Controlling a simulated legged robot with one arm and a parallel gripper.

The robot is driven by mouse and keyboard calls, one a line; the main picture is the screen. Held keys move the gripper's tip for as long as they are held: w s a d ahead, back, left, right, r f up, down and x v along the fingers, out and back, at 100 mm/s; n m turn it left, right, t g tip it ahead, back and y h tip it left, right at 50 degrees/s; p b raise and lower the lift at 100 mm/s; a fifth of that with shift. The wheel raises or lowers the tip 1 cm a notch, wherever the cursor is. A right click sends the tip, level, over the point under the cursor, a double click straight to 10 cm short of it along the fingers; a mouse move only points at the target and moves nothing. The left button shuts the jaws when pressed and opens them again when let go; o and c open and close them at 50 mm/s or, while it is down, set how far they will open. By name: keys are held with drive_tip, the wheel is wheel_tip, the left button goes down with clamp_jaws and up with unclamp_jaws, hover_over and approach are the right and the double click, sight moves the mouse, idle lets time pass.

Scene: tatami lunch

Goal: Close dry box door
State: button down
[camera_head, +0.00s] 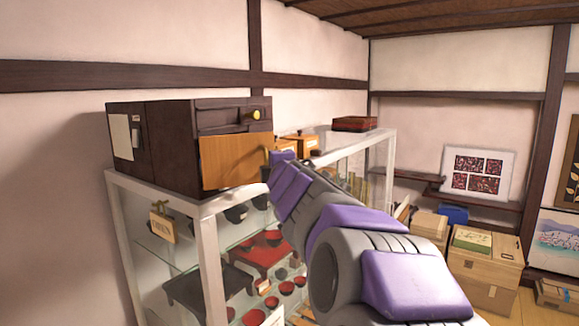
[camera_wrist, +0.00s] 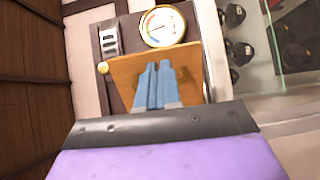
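The dry box (camera_head: 155,150) is a dark brown box on top of a glass display case. Its orange wooden door (camera_head: 225,162) covers the lower front in the head view. In the wrist view the door (camera_wrist: 125,72) appears tilted out from the dark front, where a round dial (camera_wrist: 162,26) shows. My gripper (camera_wrist: 158,66) has its blue fingers side by side in front of the door's face, with no object visible between them. A dark shape behind them may be a handle or shadow. Whether they touch the door is unclear. In the head view my arm hides the fingertips.
The glass case (camera_head: 208,262) holds red and black bowls and trays below the box. A small dark red box (camera_head: 354,124) lies on the case further right. A wall is behind the dry box.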

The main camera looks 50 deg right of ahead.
sight(262, 158)
drive_tip(key=shift+w+a+r+t, duration=0.25)
drive_tip(key=shift+w+t, duration=0.05)
drive_tip(key=shift+p+x, duration=0.9)
drive_tip(key=shift+p, duration=0.15)
drive_tip(key=shift+w+a+p+x, duration=0.15)
drive_tip(key=shift+p+x, duration=0.3)
drive_tip(key=shift+x, duration=0.6)
drive_tip(key=shift+w+a+p+x, duration=0.15)
drive_tip(key=shift+p+x, duration=0.3)
drive_tip(key=shift+x, duration=0.55)
drive_tip(key=shift+a+p+x, duration=0.15)
drive_tip(key=shift+p+x, duration=0.3)
drive_tip(key=shift+x, duration=0.6)
drive_tip(key=shift+w+f, duration=0.1)
drive_tip(key=shift+w, duration=0.05)
drive_tip(key=shift+f, duration=0.1)
